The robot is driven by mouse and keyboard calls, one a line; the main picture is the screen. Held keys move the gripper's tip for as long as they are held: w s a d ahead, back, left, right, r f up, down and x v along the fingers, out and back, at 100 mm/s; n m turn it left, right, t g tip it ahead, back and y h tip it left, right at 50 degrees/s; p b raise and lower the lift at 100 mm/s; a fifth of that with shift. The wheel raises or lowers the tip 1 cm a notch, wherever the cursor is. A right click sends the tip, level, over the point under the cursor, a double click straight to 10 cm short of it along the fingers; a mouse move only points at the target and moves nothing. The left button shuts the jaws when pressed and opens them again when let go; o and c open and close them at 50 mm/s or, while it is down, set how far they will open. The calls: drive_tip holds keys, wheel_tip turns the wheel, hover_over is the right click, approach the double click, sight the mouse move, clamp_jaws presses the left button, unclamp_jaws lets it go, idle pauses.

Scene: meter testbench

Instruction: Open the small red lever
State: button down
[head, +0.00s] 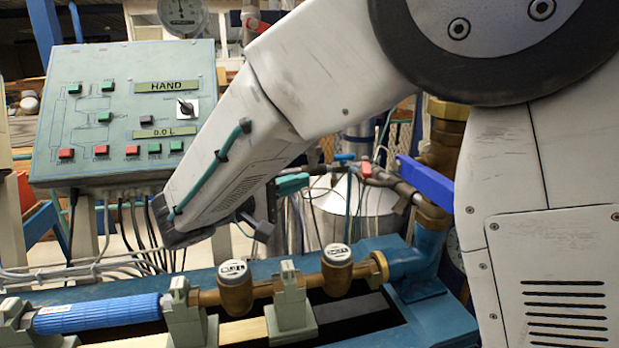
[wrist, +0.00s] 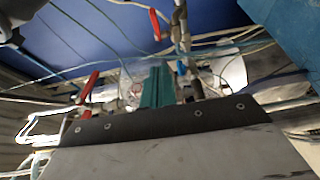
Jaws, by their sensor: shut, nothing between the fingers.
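In the head view a small red lever (head: 366,169) sits on the pipework behind the bench, between a green lever (head: 292,184) and a large blue lever (head: 425,180). My gripper (head: 258,228) shows only as a dark part beyond the end of my forearm, left of and below the red lever and apart from it. Its fingers are mostly hidden; it is shut and empty. The wrist view shows two red handles, one at the left (wrist: 88,85) and one near the top (wrist: 155,25); I cannot tell which is the small lever. The green lever stands between them (wrist: 155,88).
A grey-green control box (head: 125,110) stands at the left. In front, a blue bench (head: 205,282) carries a pipe with two brass meters (head: 235,287) (head: 337,268) and a blue cylinder (head: 97,314). Loose cables (head: 140,240) hang below the box. Thin hoses cross the wrist view.

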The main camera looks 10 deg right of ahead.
sight(366, 167)
drive_tip(key=s+d+x, duration=0.1)
drive_tip(key=s+x, duration=0.1)
drive_tip(key=x, duration=0.8)
drive_tip(key=shift+d, duration=0.35)
drive_tip(key=shift+s, duration=0.15)
